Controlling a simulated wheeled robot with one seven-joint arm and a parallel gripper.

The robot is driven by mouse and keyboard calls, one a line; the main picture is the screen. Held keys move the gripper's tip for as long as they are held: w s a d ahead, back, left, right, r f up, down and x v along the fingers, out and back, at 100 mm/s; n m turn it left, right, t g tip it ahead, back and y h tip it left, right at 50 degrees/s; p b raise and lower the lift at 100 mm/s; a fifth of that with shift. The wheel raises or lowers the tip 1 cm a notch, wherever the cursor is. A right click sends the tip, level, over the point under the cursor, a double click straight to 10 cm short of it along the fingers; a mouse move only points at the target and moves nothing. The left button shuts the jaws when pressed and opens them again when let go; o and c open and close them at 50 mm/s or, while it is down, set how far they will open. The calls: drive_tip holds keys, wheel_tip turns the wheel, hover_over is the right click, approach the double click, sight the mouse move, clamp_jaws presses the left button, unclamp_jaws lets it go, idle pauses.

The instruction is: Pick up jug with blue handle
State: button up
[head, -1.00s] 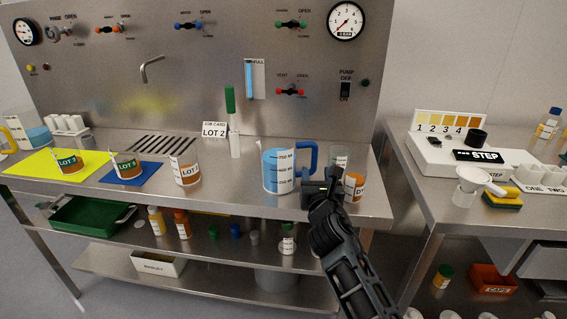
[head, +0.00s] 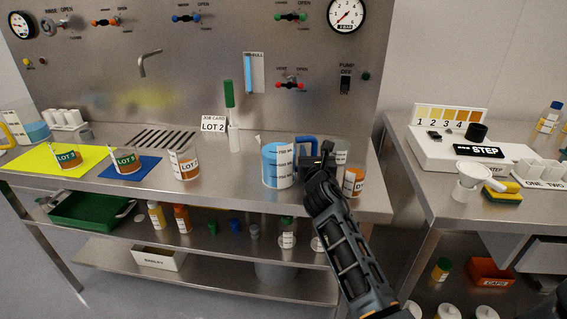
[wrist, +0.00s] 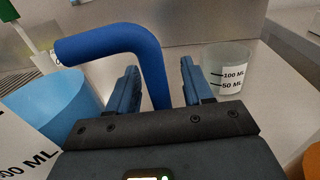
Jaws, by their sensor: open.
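The jug (head: 277,166) stands upright on the steel bench in the head view. It holds blue liquid and has volume marks. Its blue handle (head: 307,142) is on its right side, partly hidden by my gripper (head: 323,160). In the wrist view, the jug (wrist: 52,98) is at the left and its blue handle (wrist: 112,45) arches toward the middle. The lower part of the handle lies between the two fingers of my gripper (wrist: 160,85), with the fingers apart. Whether either finger touches the handle I cannot tell.
A small clear beaker (wrist: 228,70) stands right of my fingers in the wrist view. A LOT jar (head: 185,165) stands further left.

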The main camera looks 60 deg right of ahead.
drive_tip(key=shift+c, duration=0.4)
clamp_jaws()
drive_tip(key=shift+r, duration=0.1)
